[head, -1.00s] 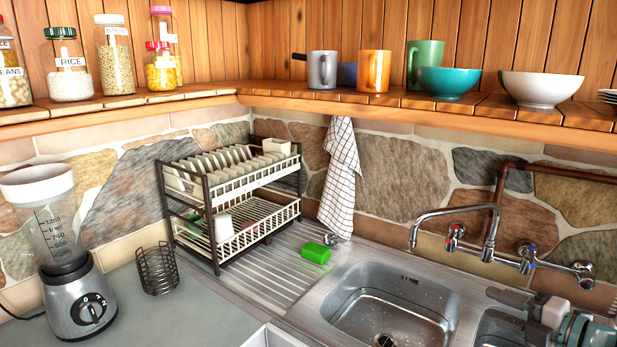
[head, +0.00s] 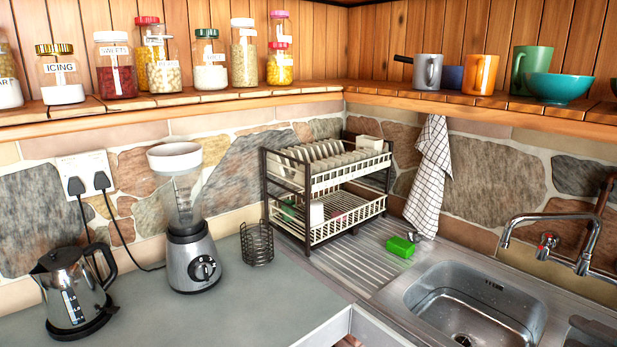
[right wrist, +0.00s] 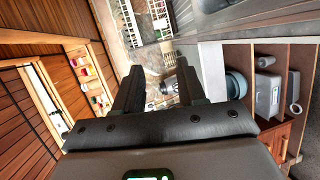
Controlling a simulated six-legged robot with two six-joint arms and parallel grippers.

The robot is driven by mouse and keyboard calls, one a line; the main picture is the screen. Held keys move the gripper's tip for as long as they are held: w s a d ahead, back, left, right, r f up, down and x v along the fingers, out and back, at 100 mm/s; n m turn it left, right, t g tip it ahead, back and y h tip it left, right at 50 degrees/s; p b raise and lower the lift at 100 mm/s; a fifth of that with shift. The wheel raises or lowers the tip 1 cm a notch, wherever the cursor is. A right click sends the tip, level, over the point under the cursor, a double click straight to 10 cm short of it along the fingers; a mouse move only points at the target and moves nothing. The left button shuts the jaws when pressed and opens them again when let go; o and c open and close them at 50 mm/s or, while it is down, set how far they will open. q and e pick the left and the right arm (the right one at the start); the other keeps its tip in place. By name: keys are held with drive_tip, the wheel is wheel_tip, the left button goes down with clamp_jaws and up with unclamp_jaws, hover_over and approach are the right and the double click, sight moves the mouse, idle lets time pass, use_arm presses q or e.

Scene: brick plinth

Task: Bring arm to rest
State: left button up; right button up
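My right gripper (right wrist: 160,74) shows in the right wrist view with its two dark fingers apart. Nothing is held between them; the silver item seen through the gap is in the background, well beyond the fingertips. In the head view I cannot make out the right gripper clearly; the lower right corner is cut off at the sink. My left gripper is in neither view.
The sink (head: 478,300), tap (head: 550,225), green sponge (head: 400,246) and dish rack (head: 325,190) are at the right. A blender (head: 190,255), wire holder (head: 257,243) and kettle (head: 72,290) stand on the left counter. Shelves with pots (right wrist: 267,90) show in the wrist view.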

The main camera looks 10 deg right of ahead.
drive_tip(key=w+a+f+m+g+y, duration=0.1)
drive_tip(key=w+a+f+y, duration=0.1)
drive_tip(key=w+a+f, duration=0.45)
drive_tip(key=w+a+f+m+y, duration=0.1)
drive_tip(key=w+a+f+y, duration=0.15)
drive_tip(key=a, duration=0.75)
drive_tip(key=w+a+f+m+g+y, duration=0.15)
drive_tip(key=w+a+f, duration=0.3)
drive_tip(key=a, duration=0.45)
drive_tip(key=s+a+f+m+g+h, duration=0.1)
drive_tip(key=s+a+f+m+g, duration=0.1)
drive_tip(key=a+f+m, duration=0.65)
drive_tip(key=s+a+f+m+g+h, duration=0.1)
drive_tip(key=s+a+f+g, duration=0.1)
drive_tip(key=s+a+f, duration=0.3)
drive_tip(key=s+a+f+m+g+h, duration=0.1)
drive_tip(key=s+a+f+g, duration=0.1)
drive_tip(key=s+f, duration=0.35)
drive_tip(key=s+d+f+m+g+h, duration=0.1)
drive_tip(key=s+f+m+g, duration=0.2)
drive_tip(key=s, duration=0.3)
drive_tip(key=s+f+m+g+h, duration=0.1)
drive_tip(key=s+f+m+g, duration=0.2)
drive_tip(key=s, duration=0.4)
drive_tip(key=f+m, duration=0.1)
drive_tip(key=m, duration=0.1)
drive_tip(key=shift+s+d+f+m+h, duration=0.2)
drive_tip(key=shift+d+f+m+h, duration=0.15)
drive_tip(key=shift+f+m+h, duration=0.05)
drive_tip(key=shift+w, duration=0.1)
